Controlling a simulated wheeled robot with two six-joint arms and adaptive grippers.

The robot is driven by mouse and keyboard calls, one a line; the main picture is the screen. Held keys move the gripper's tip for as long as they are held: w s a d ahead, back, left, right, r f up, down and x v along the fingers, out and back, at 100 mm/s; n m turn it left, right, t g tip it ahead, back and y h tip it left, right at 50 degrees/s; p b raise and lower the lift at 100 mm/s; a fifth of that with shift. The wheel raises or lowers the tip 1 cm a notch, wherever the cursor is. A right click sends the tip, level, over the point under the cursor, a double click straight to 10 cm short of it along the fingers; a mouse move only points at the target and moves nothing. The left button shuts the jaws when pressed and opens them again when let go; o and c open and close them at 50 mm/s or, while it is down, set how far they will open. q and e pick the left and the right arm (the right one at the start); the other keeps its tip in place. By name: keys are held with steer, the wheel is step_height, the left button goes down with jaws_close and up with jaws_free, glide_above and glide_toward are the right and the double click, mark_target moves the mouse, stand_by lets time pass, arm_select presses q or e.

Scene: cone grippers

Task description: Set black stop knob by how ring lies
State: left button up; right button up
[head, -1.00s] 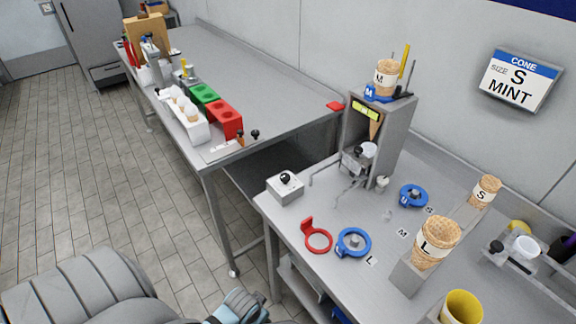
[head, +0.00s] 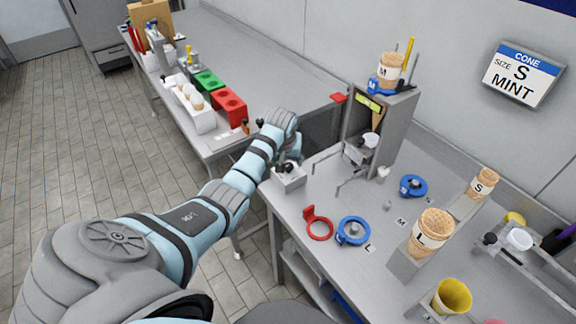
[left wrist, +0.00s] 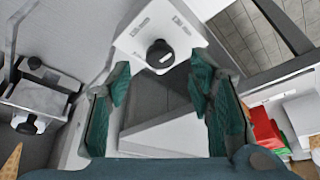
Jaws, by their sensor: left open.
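The black stop knob (head: 288,168) sits on a small pale box (head: 290,181) at the table's far left corner. In the left wrist view the black knob (left wrist: 160,54) stands on its box just beyond my fingertips. My left gripper (left wrist: 160,82) is open and empty; in the head view the left gripper (head: 288,158) is partly hidden by my arm, at the knob. A red ring (head: 320,236) lies flat on the table, its raised tab at the upper left. Blue rings lie near the L mark (head: 353,243) and near the S mark (head: 410,193). My right gripper is out of view.
A dispenser (head: 400,125) stands behind the box, with thin levers in front. A cone holder (head: 402,263) holds L and S cones. A yellow cup (head: 452,298) stands at the front. A wall sign (head: 522,74) reads CONE, SIZE S, MINT. A second table (head: 270,75) stands behind.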

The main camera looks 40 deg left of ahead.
mark_target(289, 165)
arm_select(q)
steer(key=x, duration=0.3)
steer(key=shift+a+f+b, duration=0.1)
steer(key=shift+f+b, duration=0.1)
steer(key=shift+b, duration=0.2)
steer(key=shift+r, duration=0.15)
steer(key=shift+c, duration=0.6)
jaws_close()
